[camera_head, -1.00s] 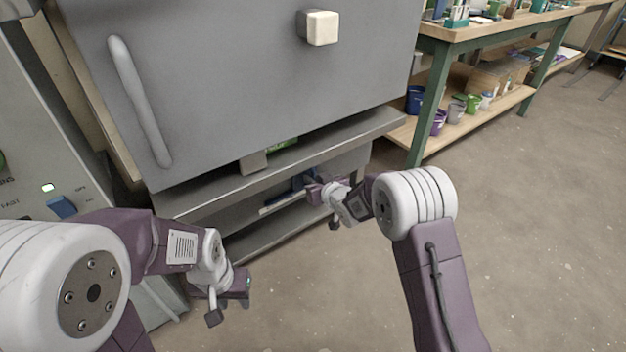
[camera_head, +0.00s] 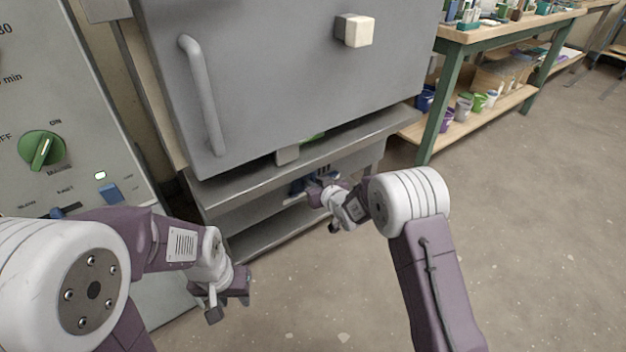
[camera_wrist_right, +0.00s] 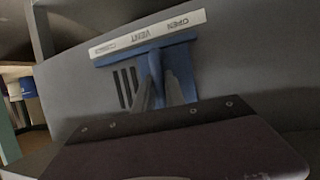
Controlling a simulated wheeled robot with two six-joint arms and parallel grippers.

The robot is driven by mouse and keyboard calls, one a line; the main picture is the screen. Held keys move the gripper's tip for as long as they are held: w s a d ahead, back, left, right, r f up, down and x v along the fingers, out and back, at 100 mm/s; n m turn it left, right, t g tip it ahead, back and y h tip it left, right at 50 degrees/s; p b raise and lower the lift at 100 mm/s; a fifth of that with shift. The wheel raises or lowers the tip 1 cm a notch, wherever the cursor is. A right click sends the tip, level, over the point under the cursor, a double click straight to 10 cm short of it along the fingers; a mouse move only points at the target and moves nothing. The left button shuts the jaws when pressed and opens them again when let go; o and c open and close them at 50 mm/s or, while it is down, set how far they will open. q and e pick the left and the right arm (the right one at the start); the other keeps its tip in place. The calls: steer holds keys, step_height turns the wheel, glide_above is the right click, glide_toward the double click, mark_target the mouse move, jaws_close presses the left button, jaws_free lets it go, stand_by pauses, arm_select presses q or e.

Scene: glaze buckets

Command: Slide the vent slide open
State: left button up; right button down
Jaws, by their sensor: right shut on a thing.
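The vent slide (camera_wrist_right: 185,60) is a blue plate with an upright fin, under a white label strip (camera_wrist_right: 150,35) marked OPEN, VENT and CLOSED, upside down in the right wrist view. The plate is toward the OPEN end, and dark vent slots (camera_wrist_right: 125,86) show uncovered beside it. My right gripper (camera_wrist_right: 160,88) is shut on the fin, one grey finger on each side. In the head view my right gripper (camera_head: 314,192) is at the low front of the kiln and hides part of the slide. My left gripper (camera_head: 230,300) hangs low at the left, touching nothing visible; its fingers are unclear.
The grey kiln door (camera_head: 290,80) with its bar handle (camera_head: 203,95) stands above the slide, with a metal ledge (camera_head: 350,140) below. A control panel (camera_head: 60,120) is at the left. A workbench (camera_head: 505,32) with buckets stands at the right. Open floor lies at the right.

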steer(key=shift+w+d, duration=0.1)
steer(key=shift+d, duration=0.05)
steer(key=c, duration=1.4)
jaws_free()
steer(key=p+v, duration=0.4)
steer(key=v, duration=0.5)
steer(key=shift+p, duration=0.4)
steer(key=shift+f, duration=0.1)
